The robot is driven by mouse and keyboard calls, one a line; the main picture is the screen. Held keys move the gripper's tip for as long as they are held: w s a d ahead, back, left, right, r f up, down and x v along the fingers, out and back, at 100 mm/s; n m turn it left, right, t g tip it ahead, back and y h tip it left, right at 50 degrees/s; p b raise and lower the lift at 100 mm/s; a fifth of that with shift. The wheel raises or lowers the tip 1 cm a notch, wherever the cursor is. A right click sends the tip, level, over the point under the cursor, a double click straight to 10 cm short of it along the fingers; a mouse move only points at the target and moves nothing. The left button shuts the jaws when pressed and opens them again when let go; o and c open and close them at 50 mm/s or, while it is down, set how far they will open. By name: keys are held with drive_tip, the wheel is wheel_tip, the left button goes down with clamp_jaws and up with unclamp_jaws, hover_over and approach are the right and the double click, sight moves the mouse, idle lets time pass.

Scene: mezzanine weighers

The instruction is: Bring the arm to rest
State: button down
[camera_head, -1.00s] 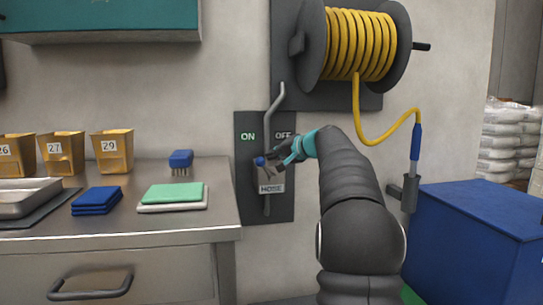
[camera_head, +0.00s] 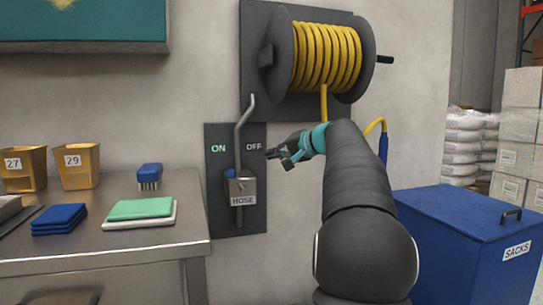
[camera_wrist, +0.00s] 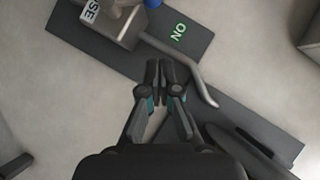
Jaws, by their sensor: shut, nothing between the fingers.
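My gripper (camera_head: 276,156) is shut and empty, held out in front of the wall in the head view. The valve has a blue knob, a HOSE label and a grey pipe. The fingers look apart from the valve.
A hose reel (camera_head: 325,58) with yellow hose hangs above my arm. A steel counter (camera_head: 140,245) at left bears cloths, a brush (camera_head: 149,175) and yellow bins (camera_head: 76,167). A blue sacks bin (camera_head: 470,240) stands at right, with stacked bags (camera_head: 462,145) behind it.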

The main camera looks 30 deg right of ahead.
idle(0.4)
drive_tip(key=s+a+f+g+h, duration=0.1)
drive_tip(key=s+f+g, duration=0.2)
drive_tip(key=f, duration=0.6)
drive_tip(key=s+a+f+g+h, duration=0.15)
drive_tip(key=s+f, duration=0.25)
drive_tip(key=f, duration=0.4)
drive_tip(key=s+a+f+n+g, duration=0.1)
drive_tip(key=s+a+f+n, duration=0.2)
drive_tip(key=s+a, duration=0.6)
drive_tip(key=s+a+f+n+g+h, duration=0.1)
drive_tip(key=s+a+f+n, duration=0.2)
drive_tip(key=s+a, duration=0.6)
drive_tip(key=s+a+f+n+g, duration=0.2)
drive_tip(key=s+a+f+n, duration=0.1)
drive_tip(key=s+a+f, duration=0.4)
drive_tip(key=s+a, duration=0.2)
drive_tip(key=a, duration=0.2)
drive_tip(key=shift+s+n, duration=0.3)
drive_tip(key=shift+s, duration=0.1)
